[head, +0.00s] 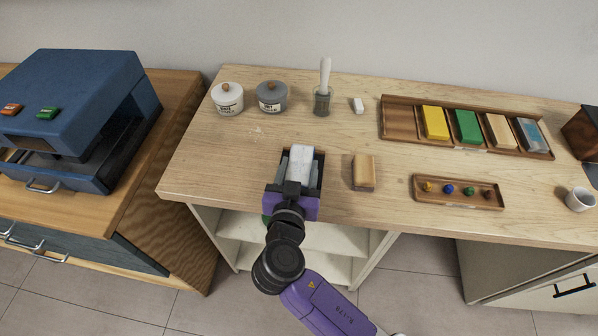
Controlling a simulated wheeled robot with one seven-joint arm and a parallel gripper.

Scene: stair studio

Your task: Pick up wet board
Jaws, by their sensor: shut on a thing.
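My gripper (299,168) is over the front left part of the wooden worktop, with its dark fingers on either side of a pale grey-white board (301,154). It is shut on this board. The board's far end shows beyond the fingers; its near part is hidden by my gripper. I cannot tell from its surface whether it is wet, or whether it is clear of the worktop. A tan block (364,171) lies apart, just right of my gripper.
A tray of coloured boards (396,122), a tray of small knobs (457,202) and a cup (579,199) are right. A blue machine (85,90) stands left.

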